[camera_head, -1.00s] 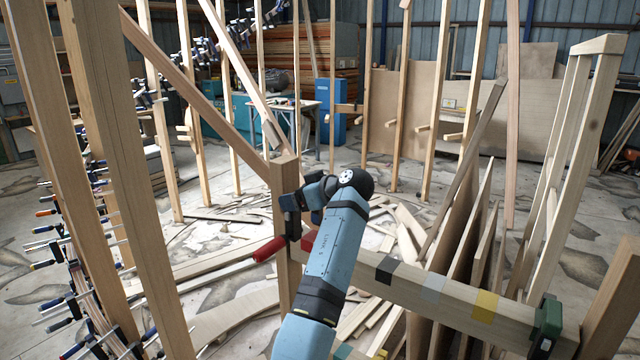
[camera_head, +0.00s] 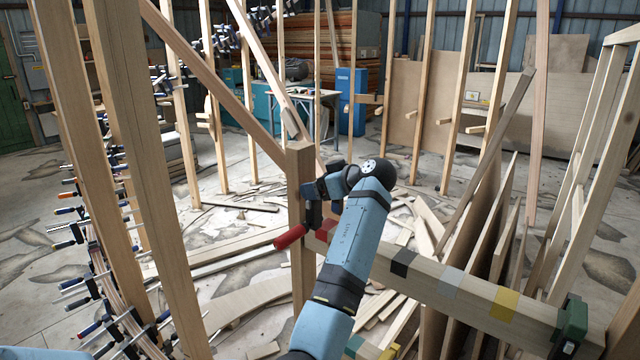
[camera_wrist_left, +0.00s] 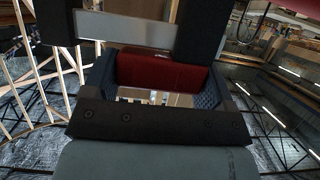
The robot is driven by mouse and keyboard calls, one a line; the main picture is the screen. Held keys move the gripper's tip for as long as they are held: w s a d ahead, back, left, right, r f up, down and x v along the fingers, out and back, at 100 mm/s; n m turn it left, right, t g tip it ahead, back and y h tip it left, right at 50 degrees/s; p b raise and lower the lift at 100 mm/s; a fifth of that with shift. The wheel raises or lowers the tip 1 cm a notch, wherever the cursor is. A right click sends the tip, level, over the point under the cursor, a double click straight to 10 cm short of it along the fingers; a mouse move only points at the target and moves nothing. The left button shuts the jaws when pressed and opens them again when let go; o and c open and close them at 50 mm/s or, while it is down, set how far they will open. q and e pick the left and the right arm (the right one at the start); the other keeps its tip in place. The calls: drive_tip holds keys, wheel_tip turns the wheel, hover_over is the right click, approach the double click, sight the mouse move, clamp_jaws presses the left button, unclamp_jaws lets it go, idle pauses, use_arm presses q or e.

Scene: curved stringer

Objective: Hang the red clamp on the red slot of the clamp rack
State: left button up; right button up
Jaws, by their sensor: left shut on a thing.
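In the left wrist view, the red part of the clamp (camera_wrist_left: 165,73) lies between the blue-grey fingers (camera_wrist_left: 165,82), with dark clamp parts and a grey bar beyond. The clamp rack (camera_head: 470,298) is a wooden beam with coloured bands. The red slot (camera_head: 325,231) is its red band beside the post, just right of the handle. I cannot tell whether the clamp touches the rack.
Black (camera_head: 402,262), grey (camera_head: 448,280) and yellow (camera_head: 504,303) bands follow along the beam. A green clamp (camera_head: 571,325) sits at its right end. Wooden uprights (camera_head: 150,170) and several clamps crowd the left. Loose boards (camera_head: 490,225) lean behind the beam.

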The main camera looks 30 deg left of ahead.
sight(320, 204)
use_arm(q)
drive_tip(key=shift+f, duration=0.3)
idle(0.6)
drive_tip(key=shift+f+b, duration=1.25)
drive_tip(key=shift+f, duration=0.3)
drive_tip(key=shift+f, duration=0.15)
drive_tip(key=shift+f+b, duration=0.45)
drive_tip(key=shift+f, duration=0.05)
drive_tip(key=shift+f, duration=0.1)
